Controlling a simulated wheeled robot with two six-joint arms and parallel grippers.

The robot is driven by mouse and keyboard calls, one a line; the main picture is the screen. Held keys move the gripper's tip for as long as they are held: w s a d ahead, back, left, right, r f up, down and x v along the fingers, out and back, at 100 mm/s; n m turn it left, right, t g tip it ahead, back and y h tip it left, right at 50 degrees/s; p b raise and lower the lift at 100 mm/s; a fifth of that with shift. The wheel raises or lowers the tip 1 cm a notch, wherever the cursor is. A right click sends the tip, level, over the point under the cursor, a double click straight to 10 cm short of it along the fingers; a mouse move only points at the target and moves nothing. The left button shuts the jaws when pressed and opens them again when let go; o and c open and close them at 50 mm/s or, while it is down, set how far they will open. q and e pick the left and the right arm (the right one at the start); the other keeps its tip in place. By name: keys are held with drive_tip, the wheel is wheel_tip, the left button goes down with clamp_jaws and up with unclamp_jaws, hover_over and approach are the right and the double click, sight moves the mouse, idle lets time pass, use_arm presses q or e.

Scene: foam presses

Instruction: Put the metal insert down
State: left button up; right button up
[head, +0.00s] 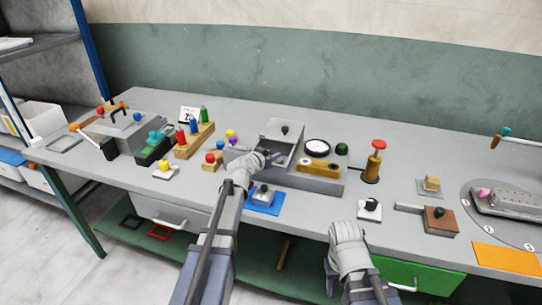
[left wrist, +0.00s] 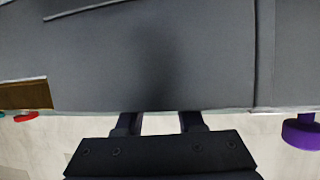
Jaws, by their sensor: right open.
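My left gripper (head: 268,158) reaches in at the front of a grey box-like press (head: 298,130) with a dark knob, near the middle of the table. In the left wrist view its two dark fingers (left wrist: 160,123) stand apart, and their tips run into the edge of a large grey surface (left wrist: 150,55) that fills the upper picture. I cannot tell whether that surface is the metal insert, or whether the fingers grip it. No piece is clearly recognisable as the insert. My right gripper (head: 329,284) hangs open and empty in front of the table's edge.
A grey block with a dark knob (head: 263,191) sits on a blue mat (head: 262,209). A peg rack (head: 195,142) is left. A round turntable (head: 475,225) is far right.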

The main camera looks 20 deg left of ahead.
use_arm(q)
drive_tip(key=shift+o, duration=1.3)
drive_tip(key=shift+r+p, duration=0.3)
drive_tip(key=shift+p, duration=0.05)
drive_tip(key=p+v, duration=0.4)
drive_tip(key=v, duration=0.8)
drive_tip(key=shift+f, duration=0.1)
